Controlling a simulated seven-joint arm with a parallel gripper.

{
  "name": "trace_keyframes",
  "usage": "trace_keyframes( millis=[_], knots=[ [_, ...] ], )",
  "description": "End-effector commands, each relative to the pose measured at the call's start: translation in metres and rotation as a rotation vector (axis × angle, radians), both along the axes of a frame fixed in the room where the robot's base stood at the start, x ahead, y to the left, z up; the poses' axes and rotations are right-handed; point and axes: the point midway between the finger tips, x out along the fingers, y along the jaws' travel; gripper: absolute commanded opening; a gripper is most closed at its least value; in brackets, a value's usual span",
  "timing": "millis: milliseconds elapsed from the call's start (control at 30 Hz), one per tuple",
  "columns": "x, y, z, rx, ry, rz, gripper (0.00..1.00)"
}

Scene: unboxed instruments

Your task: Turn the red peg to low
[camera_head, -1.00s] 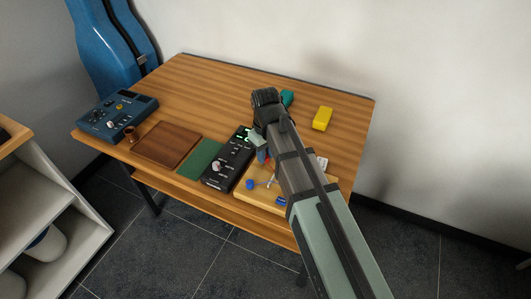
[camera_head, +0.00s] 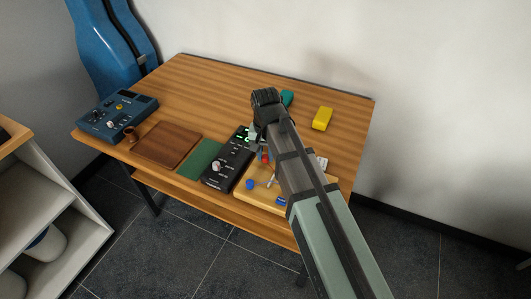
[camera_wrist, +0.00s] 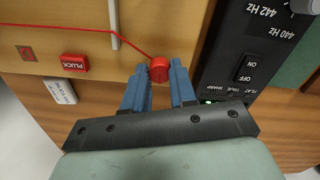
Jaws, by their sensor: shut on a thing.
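The red peg (camera_wrist: 159,70) stands on a light wooden board (camera_wrist: 70,12), with a red string running from it to the left in the wrist view. My gripper (camera_wrist: 161,66) is shut on the red peg, with one blue finger on each side of it. In the head view my gripper (camera_head: 257,144) is over the board's far side, and a bit of the red peg (camera_head: 265,157) shows below it. A red PLUCK button (camera_wrist: 74,63) is on the board. My arm hides part of the board in the head view.
A black tuner box (camera_wrist: 240,50) with an ON/OFF switch and a FLAT/TRUE/SHARP scale is close beside the peg. A blue peg (camera_head: 250,184) is on the board. A green mat (camera_head: 202,158), brown square (camera_head: 167,143) and blue device (camera_head: 117,115) lie left. A yellow block (camera_head: 322,118) lies right.

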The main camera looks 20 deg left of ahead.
Motion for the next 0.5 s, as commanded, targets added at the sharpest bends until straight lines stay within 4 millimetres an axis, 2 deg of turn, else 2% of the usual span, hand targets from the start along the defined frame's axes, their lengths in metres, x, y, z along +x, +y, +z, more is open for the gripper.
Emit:
trace_keyframes(
  millis=[500],
  knots=[
    [0.0004, 0.0003, 0.0004, 0.001, -0.001, -0.080, 0.00]
  ],
)
